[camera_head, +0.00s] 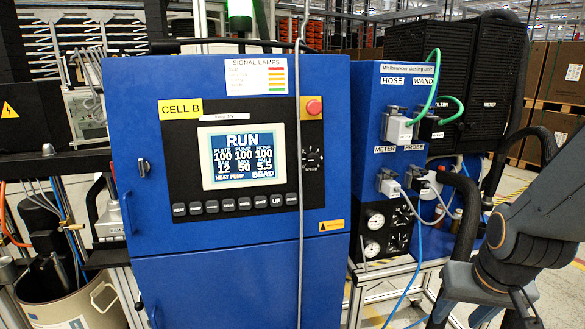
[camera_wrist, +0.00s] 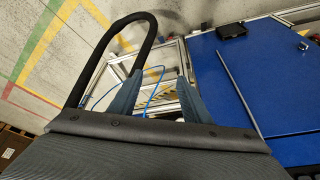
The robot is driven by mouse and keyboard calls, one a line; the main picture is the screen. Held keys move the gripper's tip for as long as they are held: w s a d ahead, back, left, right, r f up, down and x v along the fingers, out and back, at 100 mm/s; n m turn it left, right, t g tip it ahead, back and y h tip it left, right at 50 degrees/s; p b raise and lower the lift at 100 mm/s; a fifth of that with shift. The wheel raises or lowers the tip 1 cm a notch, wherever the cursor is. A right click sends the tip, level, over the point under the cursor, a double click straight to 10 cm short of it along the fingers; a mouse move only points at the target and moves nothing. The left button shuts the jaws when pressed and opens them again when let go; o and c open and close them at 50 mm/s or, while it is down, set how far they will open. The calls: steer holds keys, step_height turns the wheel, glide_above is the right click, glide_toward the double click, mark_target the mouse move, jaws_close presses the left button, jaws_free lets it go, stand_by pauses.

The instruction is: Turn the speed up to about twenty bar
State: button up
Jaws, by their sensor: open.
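The blue cabinet (camera_head: 230,270) marked CELL B carries a black control panel with a lit display (camera_head: 238,155). The display reads RUN, with 100 under PLATE, PUMP and HOSE, BAR 12 and MAX 50. A small dark dial knob (camera_head: 312,158) with white marks sits right of the display. Its pointer setting is too small to read. A row of dark buttons (camera_head: 235,204), one labelled UP, runs below the display. My gripper (camera_wrist: 157,98) is open and empty, away from the panel. In the head view its end shows low at the right, partly cut off.
A red stop button (camera_head: 314,107) sits above the knob. A grey cable (camera_head: 301,200) hangs down the cabinet's front near the knob. A blue hose unit (camera_head: 385,160) with gauges and plugs stands at the right. A black hose (camera_wrist: 150,40) loops beside my gripper.

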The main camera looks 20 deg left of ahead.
steer(key=w+a+r+n+t+y+b, duration=0.1)
steer(key=w+a+r+n+t+y, duration=0.2)
steer(key=w+a, duration=0.6)
steer(key=n+t+y+b, duration=0.2)
steer(key=t+y, duration=0.3)
steer(key=t, duration=0.4)
glide_toward(314, 160)
steer(key=shift+p+x, duration=1)
steer(key=shift+x, duration=2.8)
steer(key=shift+m, duration=0.3)
steer(key=c, duration=1)
steer(key=shift+c, duration=0.2)
steer(key=shift+a+m+h, duration=0.1)
steer(key=shift+m+h, duration=0.2)
